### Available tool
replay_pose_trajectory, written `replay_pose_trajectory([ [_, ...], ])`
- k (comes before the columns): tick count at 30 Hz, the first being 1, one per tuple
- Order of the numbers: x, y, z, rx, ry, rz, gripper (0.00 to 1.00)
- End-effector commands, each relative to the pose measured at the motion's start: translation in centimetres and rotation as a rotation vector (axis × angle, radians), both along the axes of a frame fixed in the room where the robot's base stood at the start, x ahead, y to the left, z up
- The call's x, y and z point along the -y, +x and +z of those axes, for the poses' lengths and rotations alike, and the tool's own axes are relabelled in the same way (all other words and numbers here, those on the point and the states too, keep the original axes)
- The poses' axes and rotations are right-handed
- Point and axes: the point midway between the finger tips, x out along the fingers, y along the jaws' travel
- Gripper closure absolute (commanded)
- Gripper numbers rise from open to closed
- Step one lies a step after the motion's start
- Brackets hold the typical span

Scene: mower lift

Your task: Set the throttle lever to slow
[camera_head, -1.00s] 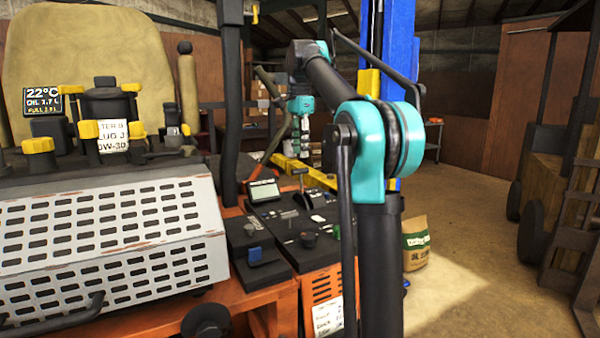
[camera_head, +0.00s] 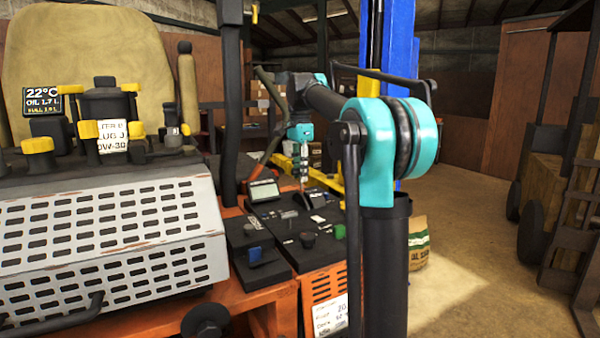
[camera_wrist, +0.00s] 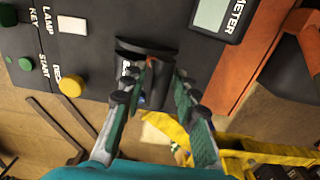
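The throttle lever (camera_wrist: 153,64) rises from a dark raised housing (camera_wrist: 140,46) on the black control panel (camera_wrist: 90,42). My gripper (camera_wrist: 156,77) is open, with one finger on each side of the lever and a gap between the fingertips. White lettering beside the housing is partly hidden and cannot be read. In the head view my gripper (camera_head: 303,172) points down over the far part of the panel and largely covers the lever.
A meter display (camera_wrist: 214,14) sits beside the housing. A white switch (camera_wrist: 72,24), a yellow button (camera_wrist: 69,86) and green knobs are on the panel's other side. A yellow lift beam (camera_wrist: 265,151) lies beyond the panel edge, with open floor near it.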

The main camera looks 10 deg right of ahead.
Motion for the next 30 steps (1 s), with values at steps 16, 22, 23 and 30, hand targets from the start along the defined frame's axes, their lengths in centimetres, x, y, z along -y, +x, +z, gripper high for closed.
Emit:
replay_pose_trajectory([
  [16, 0.0, 0.0, 0.0, 0.001, 0.000, 0.000, 1.00],
  [22, 0.1, -0.3, 0.1, 0.023, 0.007, 0.000, 1.00],
  [23, 0.1, -0.4, 0.1, 0.030, 0.010, 0.000, 1.00],
  [30, 0.6, -1.9, 0.2, 0.139, 0.045, -0.002, 1.00],
])
